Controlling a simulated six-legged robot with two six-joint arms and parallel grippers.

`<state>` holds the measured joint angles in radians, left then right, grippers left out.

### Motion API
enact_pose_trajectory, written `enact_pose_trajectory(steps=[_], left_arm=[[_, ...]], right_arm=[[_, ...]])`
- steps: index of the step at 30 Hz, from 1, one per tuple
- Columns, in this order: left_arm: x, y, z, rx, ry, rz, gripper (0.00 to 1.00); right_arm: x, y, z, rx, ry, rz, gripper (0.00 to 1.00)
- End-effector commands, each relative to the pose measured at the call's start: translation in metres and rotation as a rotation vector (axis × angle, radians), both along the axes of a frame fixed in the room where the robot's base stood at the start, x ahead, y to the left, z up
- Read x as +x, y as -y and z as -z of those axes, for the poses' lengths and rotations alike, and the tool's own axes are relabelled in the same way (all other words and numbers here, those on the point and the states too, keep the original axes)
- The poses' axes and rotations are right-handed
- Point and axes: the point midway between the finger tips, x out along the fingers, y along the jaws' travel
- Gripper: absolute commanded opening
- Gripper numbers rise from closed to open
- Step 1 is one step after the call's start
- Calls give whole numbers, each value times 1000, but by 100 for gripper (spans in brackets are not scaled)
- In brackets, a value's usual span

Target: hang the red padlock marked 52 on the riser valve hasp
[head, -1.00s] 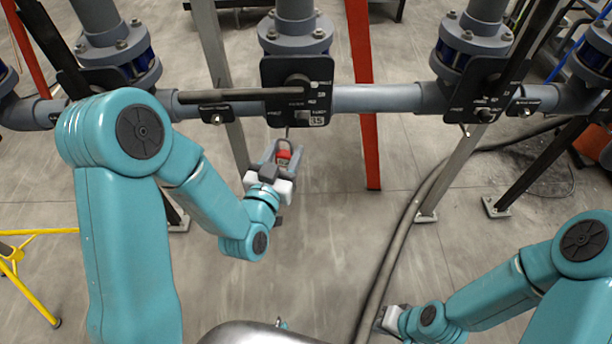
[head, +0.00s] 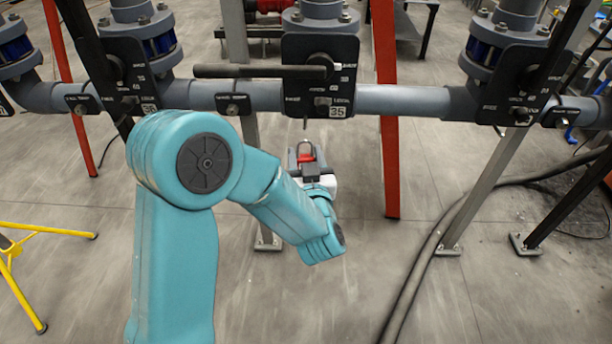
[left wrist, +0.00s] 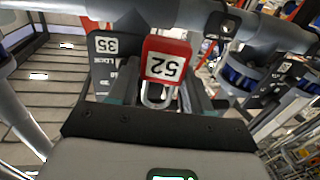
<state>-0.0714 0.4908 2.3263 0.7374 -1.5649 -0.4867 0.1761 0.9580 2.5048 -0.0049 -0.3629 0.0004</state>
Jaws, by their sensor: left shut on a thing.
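My left gripper (head: 308,160) is shut on the red padlock (head: 306,151), just below the black valve plate marked 35 (head: 343,80). In the left wrist view the padlock (left wrist: 167,58) shows a white label with 52, upside down, between the fingers. Its steel shackle (left wrist: 158,97) points toward the wrist. The plate marked 35 (left wrist: 104,45) is behind and left of it there. A small thin tab (head: 305,124) hangs under the plate, apart from the padlock in the head view. I cannot read which valve is the riser valve. My right gripper is out of view.
A grey horizontal pipe (head: 385,99) runs behind the plates. A long dark lever (head: 245,71) extends left from the middle plate. Other valve plates stand left (head: 130,70) and right (head: 510,85). A red post (head: 386,150) is right of my gripper. A hose (head: 425,250) lies on the floor.

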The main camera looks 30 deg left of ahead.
Motion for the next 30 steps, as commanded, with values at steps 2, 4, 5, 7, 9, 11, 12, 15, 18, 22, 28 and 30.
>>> enact_pose_trajectory(steps=[2, 4, 5, 7, 9, 11, 12, 15, 18, 22, 28, 30], left_arm=[[0, -4, 1, 0, 1, -19, 16], [1, -6, 0, 0, 0, -22, 16], [2, -7, 0, 0, 0, -22, 16], [6, -9, 0, 0, -1, -22, 16], [9, -11, 1, 1, -1, -20, 16], [13, -13, 1, 1, 0, -20, 16], [15, -14, 1, 1, 0, -20, 16], [20, -17, 2, 0, -1, -19, 16], [26, -19, 2, 1, -1, -16, 16], [33, -23, 3, 1, -1, -16, 16], [44, -29, 4, 1, 0, -14, 16], [48, -32, 5, 1, -1, -15, 16]], right_arm=[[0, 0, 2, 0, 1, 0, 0], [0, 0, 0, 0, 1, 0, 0], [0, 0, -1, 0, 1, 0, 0], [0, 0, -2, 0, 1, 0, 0], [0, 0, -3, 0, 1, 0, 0], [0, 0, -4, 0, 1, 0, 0], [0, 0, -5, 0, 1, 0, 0], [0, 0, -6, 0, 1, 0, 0], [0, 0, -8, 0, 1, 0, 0], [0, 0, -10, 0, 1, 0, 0], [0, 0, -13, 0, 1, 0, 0], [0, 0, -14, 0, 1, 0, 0]])
